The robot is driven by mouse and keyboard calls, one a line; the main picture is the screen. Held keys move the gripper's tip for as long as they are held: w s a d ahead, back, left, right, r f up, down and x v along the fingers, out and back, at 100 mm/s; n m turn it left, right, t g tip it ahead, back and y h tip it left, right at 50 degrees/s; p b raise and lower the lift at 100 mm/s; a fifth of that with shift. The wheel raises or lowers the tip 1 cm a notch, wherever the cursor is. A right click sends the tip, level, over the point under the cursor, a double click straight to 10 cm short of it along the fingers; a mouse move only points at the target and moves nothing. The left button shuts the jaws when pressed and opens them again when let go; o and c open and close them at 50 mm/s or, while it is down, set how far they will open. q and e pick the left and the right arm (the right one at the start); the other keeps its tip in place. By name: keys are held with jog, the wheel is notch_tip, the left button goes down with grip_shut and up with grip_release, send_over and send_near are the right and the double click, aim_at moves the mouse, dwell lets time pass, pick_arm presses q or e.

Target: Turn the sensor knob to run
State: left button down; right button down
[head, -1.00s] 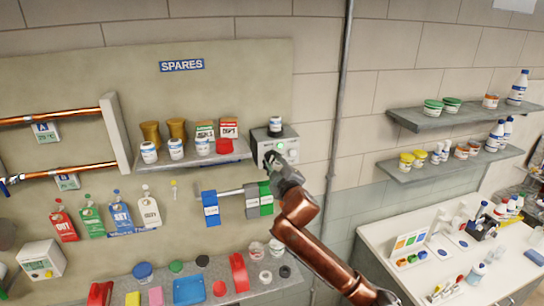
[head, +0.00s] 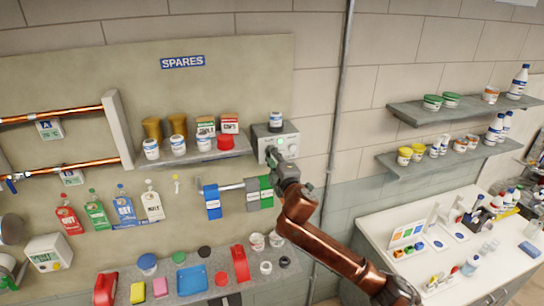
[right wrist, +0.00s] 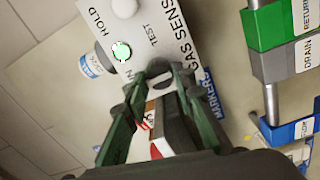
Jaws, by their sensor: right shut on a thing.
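The gas sensor (head: 291,137) is a pale grey box at the right end of the spares shelf, with a lit green lamp on its front. In the right wrist view its white panel (right wrist: 180,22) reads HOLD, TEST and GAS SENS; another word is partly covered. The lamp (right wrist: 121,50) glows green there. My right gripper (head: 272,158) is at the lower front of the box. In the right wrist view my right gripper (right wrist: 160,82) is shut on the dark knob (right wrist: 160,70), whose pointer direction I cannot read. My left gripper is not in view.
Blue, grey and green tags (head: 266,193) hang on a rail just below my gripper. A vertical pipe (head: 340,100) runs to the right.

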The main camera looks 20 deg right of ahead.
jog(key=c, duration=1.6)
grip_release()
jog(key=s, duration=1.2)
jog(key=shift+d, duration=0.25)
